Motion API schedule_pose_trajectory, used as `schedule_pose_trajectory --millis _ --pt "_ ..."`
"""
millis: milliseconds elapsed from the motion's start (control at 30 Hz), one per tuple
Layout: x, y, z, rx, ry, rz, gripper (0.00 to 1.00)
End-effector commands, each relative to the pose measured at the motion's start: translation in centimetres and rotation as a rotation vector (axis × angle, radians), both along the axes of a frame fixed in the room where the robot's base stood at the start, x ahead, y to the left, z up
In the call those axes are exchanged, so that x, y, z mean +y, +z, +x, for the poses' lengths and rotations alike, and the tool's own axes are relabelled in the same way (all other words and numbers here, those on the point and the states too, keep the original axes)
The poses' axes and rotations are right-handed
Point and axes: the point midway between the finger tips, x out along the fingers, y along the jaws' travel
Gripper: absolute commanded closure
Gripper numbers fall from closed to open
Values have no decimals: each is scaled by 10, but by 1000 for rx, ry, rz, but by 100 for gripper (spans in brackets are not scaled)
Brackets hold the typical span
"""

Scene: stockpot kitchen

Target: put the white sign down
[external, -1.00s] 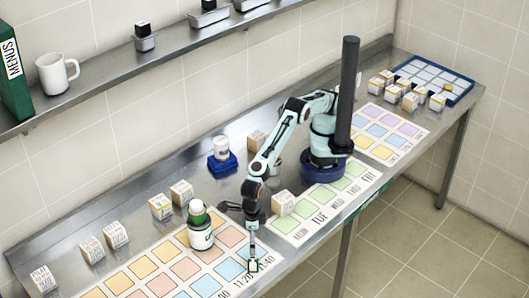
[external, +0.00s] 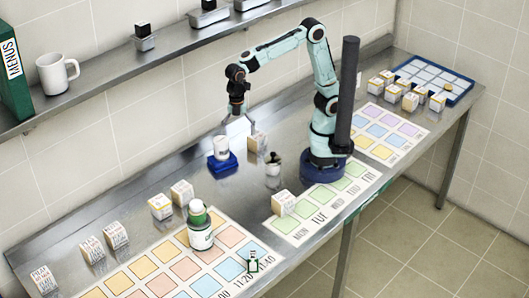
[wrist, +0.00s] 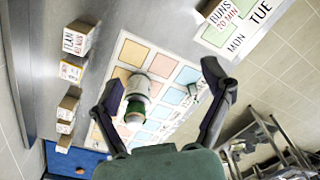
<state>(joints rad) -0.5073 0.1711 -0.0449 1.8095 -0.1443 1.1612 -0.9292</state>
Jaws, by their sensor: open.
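The small white sign (external: 253,262) with a dark green edge stands on the printed sheet, near its right edge by the time labels, at the front of the steel counter. It also shows small in the wrist view (wrist: 192,90), where its details are hard to make out.
A white and green jar (external: 200,233) stands on the coloured sheet (external: 233,238). A white container sits on a blue block (external: 222,163) near my gripper. A small jar (external: 273,172) and several labelled boxes stand around. A wall shelf (external: 160,58) runs behind.

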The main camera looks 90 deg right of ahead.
Motion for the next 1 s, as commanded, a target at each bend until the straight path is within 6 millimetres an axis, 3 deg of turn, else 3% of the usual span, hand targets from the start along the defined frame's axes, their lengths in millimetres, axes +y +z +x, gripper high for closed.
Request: schedule_pose_trajectory --millis 33,100,200,300,400,500,1000 --pt "-38 9 -19 3 -212 4 21" --pt "-79 11 -51 16 -513 5 21" --pt "-119 4 -98 35 -888 2 21" --pt "-140 -8 -134 49 -1165 -1 21" --pt "-149 -18 -157 59 -1336 -3 21" --pt "-151 -23 -166 63 -1410 -5 21" --pt "-151 -24 -167 64 -1419 -6 21"
